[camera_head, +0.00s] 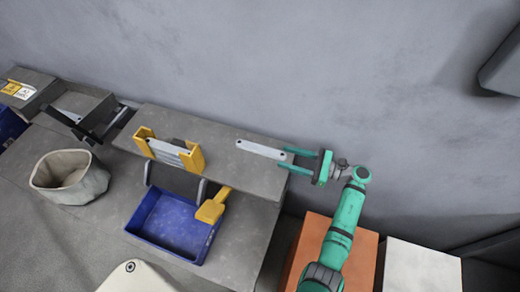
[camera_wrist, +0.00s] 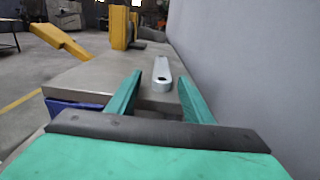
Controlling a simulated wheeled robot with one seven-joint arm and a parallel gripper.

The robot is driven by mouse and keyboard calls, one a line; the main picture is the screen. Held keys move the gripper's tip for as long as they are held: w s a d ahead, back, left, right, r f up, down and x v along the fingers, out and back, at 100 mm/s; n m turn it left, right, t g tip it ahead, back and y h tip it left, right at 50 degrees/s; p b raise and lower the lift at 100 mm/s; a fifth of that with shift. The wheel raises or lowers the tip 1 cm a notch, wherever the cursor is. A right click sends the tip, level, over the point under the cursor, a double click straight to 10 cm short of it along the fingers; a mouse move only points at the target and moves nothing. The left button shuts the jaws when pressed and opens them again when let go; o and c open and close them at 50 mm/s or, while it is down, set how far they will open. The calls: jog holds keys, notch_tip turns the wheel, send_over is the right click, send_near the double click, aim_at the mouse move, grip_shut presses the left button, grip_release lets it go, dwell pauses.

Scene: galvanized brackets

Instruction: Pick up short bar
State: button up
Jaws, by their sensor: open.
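The short bar (camera_head: 261,149) is a flat, light grey metal strip with a hole near each end. It lies flat on the raised grey shelf (camera_head: 226,163), near its right end. In the wrist view the bar (camera_wrist: 162,76) points away from me, with its near end between and just beyond my fingers. My gripper (camera_head: 285,158) is green and open, at the right end of the shelf, with its fingertips close to the bar's right end. In the wrist view my gripper (camera_wrist: 162,88) has one finger on each side of the bar's line, and nothing is held.
A yellow holder (camera_head: 196,159) with grey plates stands left of the bar. Below are a blue bin (camera_head: 149,202) and a yellow scoop-like piece (camera_head: 210,211). A beige fabric pot (camera_head: 91,183) stands at left. The grey wall runs close behind the shelf.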

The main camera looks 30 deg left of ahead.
aim_at(271, 152)
jog(key=shift+a, duration=0.6)
jog(key=x, duration=0.6)
grip_shut()
